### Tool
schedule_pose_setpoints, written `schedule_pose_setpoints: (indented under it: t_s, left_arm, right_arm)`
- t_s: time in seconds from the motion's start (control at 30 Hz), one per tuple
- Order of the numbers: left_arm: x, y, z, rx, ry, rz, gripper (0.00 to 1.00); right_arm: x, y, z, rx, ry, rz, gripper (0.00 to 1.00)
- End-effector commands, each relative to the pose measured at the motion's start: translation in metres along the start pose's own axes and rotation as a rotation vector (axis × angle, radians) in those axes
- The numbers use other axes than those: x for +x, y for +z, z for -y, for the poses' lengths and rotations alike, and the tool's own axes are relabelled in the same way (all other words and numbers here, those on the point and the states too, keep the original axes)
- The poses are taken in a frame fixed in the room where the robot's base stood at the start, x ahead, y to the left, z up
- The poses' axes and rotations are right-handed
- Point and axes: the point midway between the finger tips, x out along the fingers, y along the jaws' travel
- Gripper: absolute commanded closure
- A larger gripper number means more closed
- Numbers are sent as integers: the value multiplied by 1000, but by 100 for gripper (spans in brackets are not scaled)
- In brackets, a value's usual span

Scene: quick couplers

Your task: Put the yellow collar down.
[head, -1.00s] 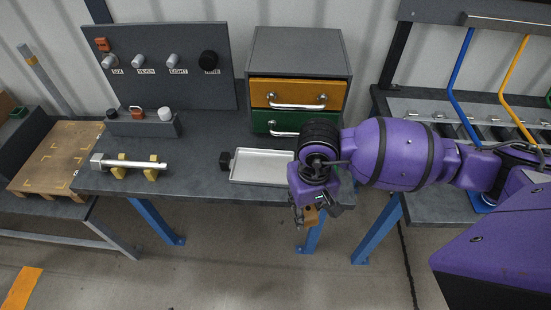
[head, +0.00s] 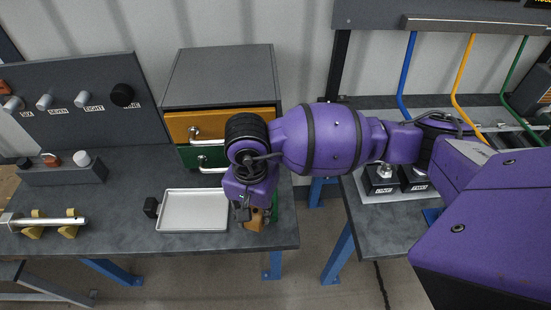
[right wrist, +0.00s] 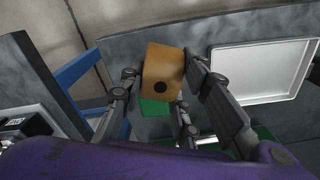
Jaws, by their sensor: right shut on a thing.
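The yellow collar (right wrist: 163,72) is an orange-yellow block with a dark round hole in the face toward the right wrist camera. My right gripper (right wrist: 168,88) is shut on it, with a finger on either side. In the head view the collar (head: 257,221) shows small and partly hidden below my right gripper (head: 251,213). Both are at the right end of the dark bench (head: 150,258), right of the silver tray. I cannot tell whether the collar touches the surface below it. My left gripper is in neither view.
The silver tray (head: 194,211) lies left of my gripper, with a black knob-like piece (head: 151,207) beside it. A green patch (right wrist: 155,107) shows behind the collar. A drawer cabinet (head: 222,77) stands behind. A metal shaft (head: 45,222) rests on yellow supports at far left.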

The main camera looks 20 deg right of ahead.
Motion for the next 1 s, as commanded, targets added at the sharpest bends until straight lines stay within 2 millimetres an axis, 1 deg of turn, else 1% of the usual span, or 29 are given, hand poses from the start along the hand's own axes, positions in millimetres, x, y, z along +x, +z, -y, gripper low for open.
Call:
schedule_pose_setpoints:
  t_s: [0.03, 0.2, 0.37, 0.6, 0.7, 0.8, 0.9, 1.0]
  left_arm:
    - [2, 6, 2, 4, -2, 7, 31]
    - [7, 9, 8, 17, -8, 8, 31]
    - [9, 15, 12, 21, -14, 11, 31]
    - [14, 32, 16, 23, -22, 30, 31]
    - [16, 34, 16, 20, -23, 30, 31]
    - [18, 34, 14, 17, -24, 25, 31]
    - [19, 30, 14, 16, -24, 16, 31]
    - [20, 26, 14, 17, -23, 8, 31]
  right_arm:
    - [-4, 5, 16, 99, -8, -1, 100]
    - [-17, 23, 51, 489, -13, -1, 100]
    - [-31, 41, 81, 855, -16, -2, 100]
    - [-54, 71, 119, 1404, -20, -10, 100]
    - [-64, 82, 130, 1608, -21, -14, 100]
    - [-72, 92, 139, 1777, -21, -17, 100]
    - [-77, 98, 144, 1893, -19, -19, 100]
    - [-80, 101, 147, 1964, -19, -21, 100]
